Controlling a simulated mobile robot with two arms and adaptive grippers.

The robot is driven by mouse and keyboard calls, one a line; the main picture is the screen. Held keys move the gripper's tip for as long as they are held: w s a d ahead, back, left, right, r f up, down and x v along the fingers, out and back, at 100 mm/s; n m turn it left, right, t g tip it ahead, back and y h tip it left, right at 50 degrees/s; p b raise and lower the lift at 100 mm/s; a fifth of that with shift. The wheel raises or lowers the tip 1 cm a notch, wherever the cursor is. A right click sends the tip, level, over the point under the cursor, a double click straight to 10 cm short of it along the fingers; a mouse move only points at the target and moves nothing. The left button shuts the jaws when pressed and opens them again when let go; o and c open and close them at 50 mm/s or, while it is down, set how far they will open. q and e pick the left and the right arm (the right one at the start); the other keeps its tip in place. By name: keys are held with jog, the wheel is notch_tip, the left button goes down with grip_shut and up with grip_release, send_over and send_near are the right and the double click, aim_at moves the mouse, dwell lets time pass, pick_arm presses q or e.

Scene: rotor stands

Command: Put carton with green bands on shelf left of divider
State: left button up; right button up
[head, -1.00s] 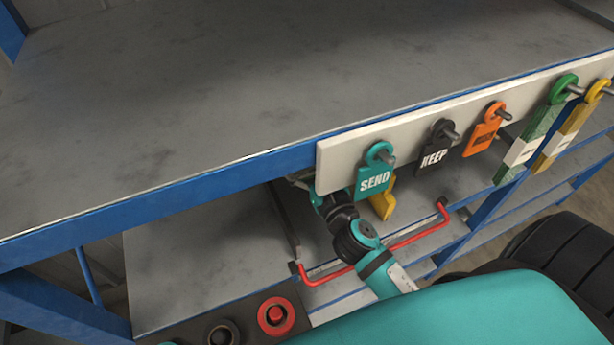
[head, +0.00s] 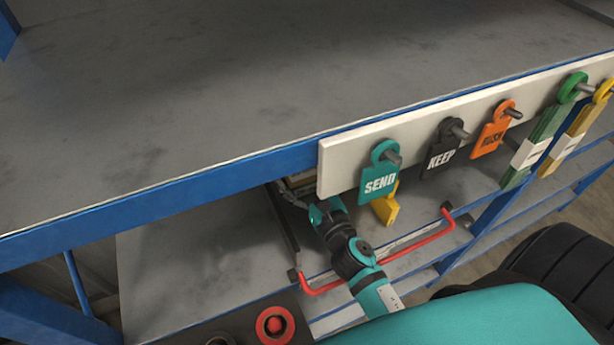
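My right arm reaches in under the blue-edged top to the lower shelf (head: 190,270). My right gripper (head: 292,196) is mostly hidden by the top's edge and the white board, so its fingers cannot be judged. A small brown edge (head: 301,182) shows beside it. It may be part of a carton, but no green bands are visible, and I cannot tell whether it is held. A dark upright strip, apparently the divider (head: 282,228), stands on the shelf just left of my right arm. My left gripper is not in view.
A white board (head: 340,168) carries hanging tags, including SEND (head: 379,182) and KEEP (head: 440,158). A yellow piece (head: 386,207) sits behind them. A red rail (head: 415,242) runs along the shelf front. The shelf left of the dark strip looks clear.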

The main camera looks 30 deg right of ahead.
jog(key=shift+r+p, duration=0.3)
jog(key=s+b, duration=0.1)
jog(key=s, duration=0.1)
jog(key=s+b, duration=0.1)
jog(key=s, duration=0.1)
jog(key=s+b, duration=0.1)
jog(key=s, duration=0.1)
jog(key=shift+s+a+f, duration=0.2)
jog(key=shift+s+f, duration=0.05)
jog(key=shift+s, duration=0.05)
jog(key=shift+s+r, duration=0.1)
jog(key=shift+s, duration=0.35)
